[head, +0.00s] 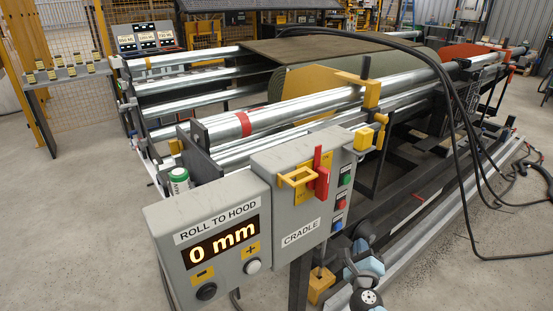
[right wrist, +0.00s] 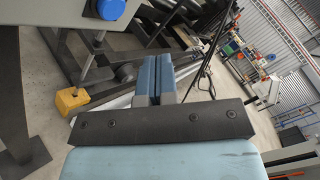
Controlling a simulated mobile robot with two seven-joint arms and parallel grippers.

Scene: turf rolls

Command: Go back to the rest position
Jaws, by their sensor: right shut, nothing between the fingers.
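My right gripper (head: 358,264) is low at the bottom of the head view, just right of and below the grey control box (head: 300,190). In the right wrist view its two blue-grey fingers (right wrist: 157,78) are together with nothing between them. It touches nothing that I can see. My left gripper is in neither view. The box carries a display reading 0 mm (head: 222,243), a red lever (head: 321,175) beside a yellow bracket, and green, red and blue buttons.
Behind the box stands the machine frame with steel rollers (head: 270,118) and a green turf roll (head: 325,85). Black cables (head: 460,130) hang at the right. A yellow foot block (right wrist: 71,101) is left of the fingers. Open concrete floor (head: 80,200) lies at the left.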

